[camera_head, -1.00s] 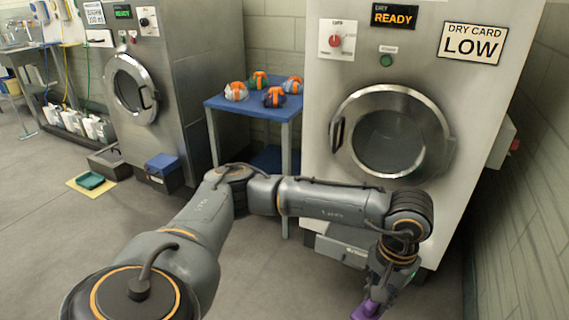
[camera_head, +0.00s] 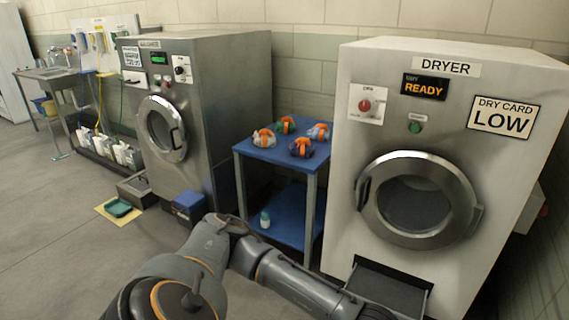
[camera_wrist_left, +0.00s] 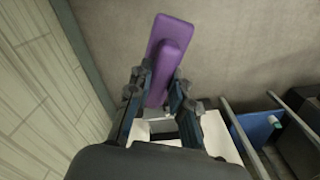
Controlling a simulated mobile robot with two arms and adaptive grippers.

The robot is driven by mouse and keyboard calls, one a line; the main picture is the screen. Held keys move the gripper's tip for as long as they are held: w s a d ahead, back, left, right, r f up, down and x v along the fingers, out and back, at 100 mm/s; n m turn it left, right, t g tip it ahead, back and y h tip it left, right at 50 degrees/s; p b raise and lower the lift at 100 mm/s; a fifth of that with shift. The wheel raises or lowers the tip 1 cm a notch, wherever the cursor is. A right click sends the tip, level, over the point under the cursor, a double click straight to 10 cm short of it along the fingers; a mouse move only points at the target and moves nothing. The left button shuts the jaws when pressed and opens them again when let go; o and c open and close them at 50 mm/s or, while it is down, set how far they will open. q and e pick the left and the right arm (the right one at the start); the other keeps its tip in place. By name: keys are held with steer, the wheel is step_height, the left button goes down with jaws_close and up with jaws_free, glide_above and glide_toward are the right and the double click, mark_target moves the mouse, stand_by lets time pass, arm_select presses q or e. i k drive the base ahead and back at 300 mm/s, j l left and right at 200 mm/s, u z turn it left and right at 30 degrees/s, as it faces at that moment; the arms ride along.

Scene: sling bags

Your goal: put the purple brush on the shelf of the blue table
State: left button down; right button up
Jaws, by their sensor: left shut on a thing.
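In the left wrist view my left gripper (camera_wrist_left: 160,100) is shut on the purple brush (camera_wrist_left: 172,45), which sticks out beyond the fingertips over the floor. In the head view my left arm runs along the bottom edge toward the dryer, and its gripper and the brush are out of that picture. The blue table (camera_head: 280,152) stands between the washer and the dryer. Its lower blue shelf (camera_head: 290,228) shows under the top, with a small white and teal bottle (camera_head: 265,219) at its front left. My right gripper is in neither view.
Several orange-strapped items (camera_head: 302,147) sit on the tabletop. The dryer (camera_head: 480,150) stands right of the table, with a dark tray (camera_head: 390,288) low at its front. A blue box (camera_head: 188,205) stands left of the table. Most of the shelf is bare.

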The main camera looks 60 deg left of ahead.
mark_target(294, 234)
steer(key=i+j, duration=0.1)
steer(key=j, duration=0.85)
steer(key=i+j+z, duration=0.1)
steer(key=j, duration=1.8)
steer(key=i+z, duration=0.05)
